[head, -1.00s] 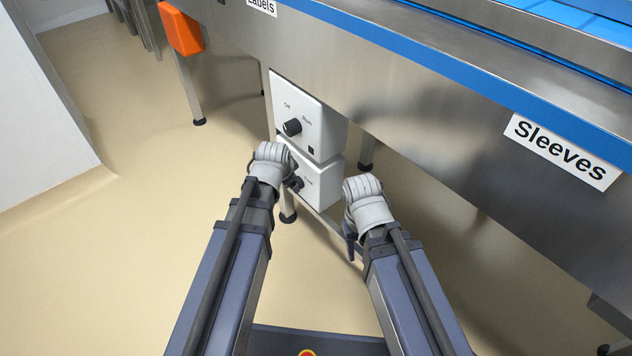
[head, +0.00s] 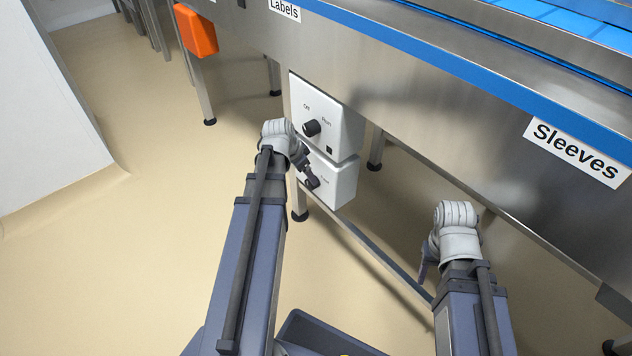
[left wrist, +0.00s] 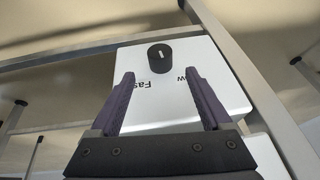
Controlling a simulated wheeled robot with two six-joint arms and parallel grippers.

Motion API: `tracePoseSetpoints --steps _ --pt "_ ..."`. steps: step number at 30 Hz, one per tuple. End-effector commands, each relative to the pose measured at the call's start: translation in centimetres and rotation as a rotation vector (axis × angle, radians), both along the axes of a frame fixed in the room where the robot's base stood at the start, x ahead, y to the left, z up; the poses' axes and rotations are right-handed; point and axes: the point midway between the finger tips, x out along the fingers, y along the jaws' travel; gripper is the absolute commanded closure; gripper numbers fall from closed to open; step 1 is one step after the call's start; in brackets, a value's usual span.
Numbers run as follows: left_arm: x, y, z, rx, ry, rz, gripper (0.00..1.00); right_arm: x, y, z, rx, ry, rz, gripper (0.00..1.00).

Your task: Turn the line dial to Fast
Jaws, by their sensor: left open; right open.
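The line dial is a black knob (left wrist: 160,58) with a pale mark on the front of a white box (left wrist: 170,95) in the left wrist view. Part of a "Fast" label and letters ending in "ow" show beside it. In the head view the same lower white box (head: 337,183) hangs under the machine, its dial partly hidden by my left gripper (head: 304,163). In the left wrist view my left gripper (left wrist: 158,74) is open, its fingertips just short of the knob, with nothing between them. My right gripper (head: 424,262) is open and empty, low at the right.
An upper white box (head: 338,115) with an Off/Run knob (head: 311,128) sits directly above the lower one. The steel machine side (head: 440,130) runs along the right. An orange box (head: 196,32) is at the far left. The floor at left is clear.

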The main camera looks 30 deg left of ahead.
Motion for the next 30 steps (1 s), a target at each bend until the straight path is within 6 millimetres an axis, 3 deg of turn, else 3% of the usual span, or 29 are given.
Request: tracePoseSetpoints --steps 18,30 --pt "2.6 -0.4 -6.5 0.001 0.000 -0.001 0.19 0.0 0.0 -6.5 0.000 -0.003 -0.010 0.50" --pt "3.0 -0.6 -7.0 0.001 0.000 -0.001 0.19 0.0 0.0 -7.0 0.001 -0.003 -0.009 0.50"
